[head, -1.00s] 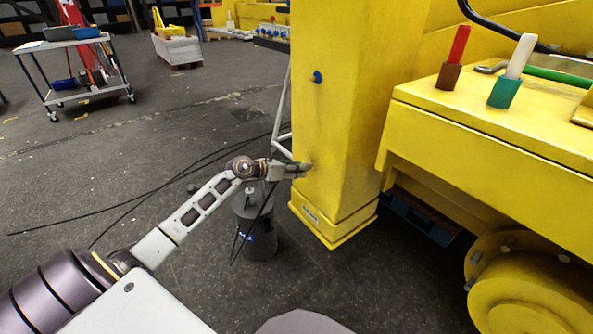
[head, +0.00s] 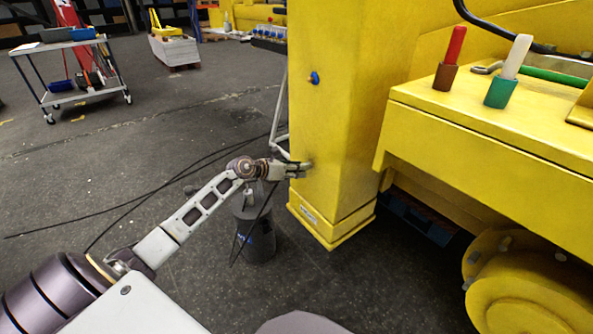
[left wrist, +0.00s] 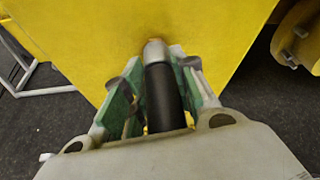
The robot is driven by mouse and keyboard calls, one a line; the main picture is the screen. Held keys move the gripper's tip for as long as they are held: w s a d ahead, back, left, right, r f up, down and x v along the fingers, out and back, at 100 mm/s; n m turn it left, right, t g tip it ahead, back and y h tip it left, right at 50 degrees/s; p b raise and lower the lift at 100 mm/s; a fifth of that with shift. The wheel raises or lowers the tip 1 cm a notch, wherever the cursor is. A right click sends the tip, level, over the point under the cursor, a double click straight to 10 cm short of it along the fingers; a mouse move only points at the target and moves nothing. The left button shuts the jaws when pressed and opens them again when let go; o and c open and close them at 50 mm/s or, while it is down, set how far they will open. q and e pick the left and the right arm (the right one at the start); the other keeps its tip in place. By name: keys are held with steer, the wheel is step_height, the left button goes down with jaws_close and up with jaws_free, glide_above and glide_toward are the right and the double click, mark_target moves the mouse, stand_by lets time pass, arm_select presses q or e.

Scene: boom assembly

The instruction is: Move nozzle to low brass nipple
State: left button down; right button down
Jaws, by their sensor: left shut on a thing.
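My left gripper (head: 300,168) is at the lower front face of the yellow column (head: 338,120). In the left wrist view its green-padded fingers (left wrist: 158,95) are shut on the nozzle (left wrist: 163,98), a black cylinder with a pale metal tip. The tip points at the yellow face and is at or very near it; I cannot tell whether it touches. The low brass nipple is not clearly visible; a brownish spot shows just beyond the tip. A blue fitting (head: 314,78) sits higher on the column. My right gripper is not in view.
A dark grey canister (head: 255,240) stands on the floor below my left forearm, with black hoses trailing left. A yellow machine body (head: 480,130) with red and white handles fills the right. A cart (head: 75,75) stands far left. The floor at left is mostly open.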

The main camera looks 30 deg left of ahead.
arm_select(q)
steer(key=c, duration=1.1)
jaws_free()
steer(key=shift+o, duration=0.2)
steer(key=shift+s+a, duration=0.1)
steer(key=v, duration=1.1)
steer(key=shift+s, duration=0.25)
steer(key=shift+a+r, duration=0.15)
steer(key=shift+r, duration=0.05)
